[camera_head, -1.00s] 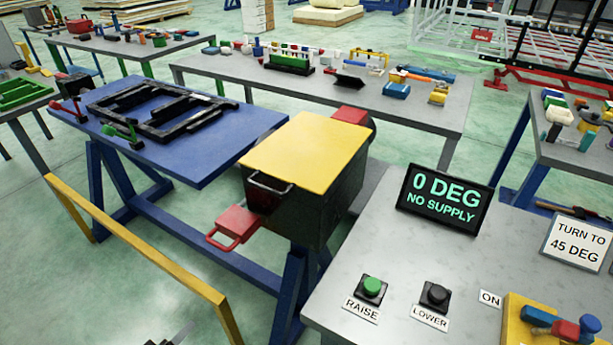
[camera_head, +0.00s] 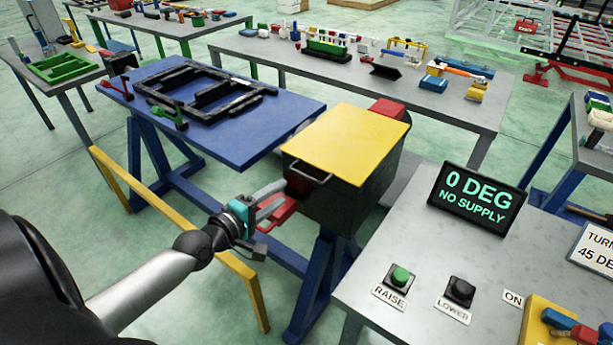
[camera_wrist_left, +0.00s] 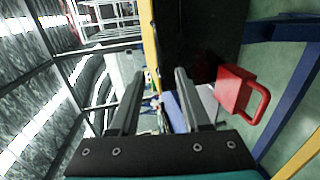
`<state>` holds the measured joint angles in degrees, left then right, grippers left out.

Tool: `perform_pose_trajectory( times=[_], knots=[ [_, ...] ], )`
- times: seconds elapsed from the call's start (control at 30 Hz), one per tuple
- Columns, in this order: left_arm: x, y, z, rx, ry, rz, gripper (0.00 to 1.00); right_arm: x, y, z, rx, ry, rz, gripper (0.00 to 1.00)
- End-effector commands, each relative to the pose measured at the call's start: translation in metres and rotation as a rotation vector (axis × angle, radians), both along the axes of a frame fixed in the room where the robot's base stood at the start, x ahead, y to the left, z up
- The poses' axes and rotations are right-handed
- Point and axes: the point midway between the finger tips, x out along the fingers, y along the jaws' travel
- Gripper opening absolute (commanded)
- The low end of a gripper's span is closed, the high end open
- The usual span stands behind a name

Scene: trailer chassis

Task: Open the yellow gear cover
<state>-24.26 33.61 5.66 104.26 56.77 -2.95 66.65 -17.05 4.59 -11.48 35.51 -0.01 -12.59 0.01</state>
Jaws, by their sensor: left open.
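The yellow gear cover (camera_head: 347,143) lies flat and closed on top of a dark box (camera_head: 345,205). A dark bar handle (camera_head: 309,172) sticks out from its near left edge. My left gripper (camera_head: 280,188) is open and empty, just left of this handle and apart from it as far as I can tell. In the left wrist view my two fingers (camera_wrist_left: 158,75) stand apart. The cover's yellow edge (camera_wrist_left: 151,45) and the box's dark side (camera_wrist_left: 195,40) are ahead of them. I cannot make out the bar handle there. My right gripper is out of view.
A red handle block (camera_head: 283,211) sits on the box's near side, partly behind my gripper; it also shows in the wrist view (camera_wrist_left: 238,92). A yellow rail (camera_head: 245,290) runs below my arm. A blue table (camera_head: 255,125) with a black frame stands behind. A grey console (camera_head: 400,240) is right.

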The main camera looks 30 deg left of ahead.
Motion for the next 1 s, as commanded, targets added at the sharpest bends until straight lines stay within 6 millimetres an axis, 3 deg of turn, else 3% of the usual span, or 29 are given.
perform_pose_trajectory(
  times=[0.6, 1.0],
  knots=[
    [0.080, -0.006, -0.017, 0.002, -0.001, 0.000, 0.47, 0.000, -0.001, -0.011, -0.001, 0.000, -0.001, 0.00],
    [0.107, -0.008, -0.023, 0.002, 0.001, 0.000, 0.47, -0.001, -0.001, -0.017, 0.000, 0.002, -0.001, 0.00]
  ],
)
